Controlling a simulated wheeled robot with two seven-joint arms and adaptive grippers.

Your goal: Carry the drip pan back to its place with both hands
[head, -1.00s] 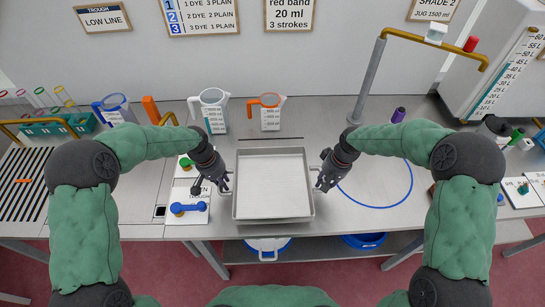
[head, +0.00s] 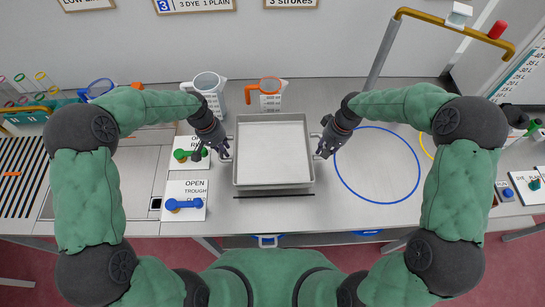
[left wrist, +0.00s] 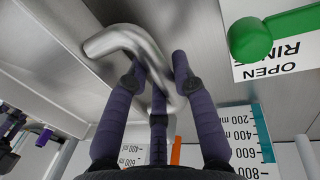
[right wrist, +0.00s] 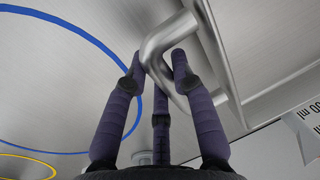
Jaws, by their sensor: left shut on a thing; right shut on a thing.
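The drip pan (head: 273,183) is a square grey metal tray with a pale inside, level in the middle of the head view, over the counter. My left gripper (head: 226,154) is shut on its left handle, a bent steel bar (left wrist: 118,38) that runs between the fingers in the left wrist view. My right gripper (head: 320,154) is shut on its right handle, a like bar (right wrist: 163,45) in the right wrist view. Whether the pan touches the counter or hangs just above it, I cannot tell. The pan is empty.
A black line (head: 273,196) lies on the counter in front of the pan. A clear jug (head: 208,88) and an orange-handled jug (head: 270,95) stand behind it. Green (head: 184,154) and blue (head: 184,205) valve levers are at left. A blue ring (head: 378,192) marks bare counter at right.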

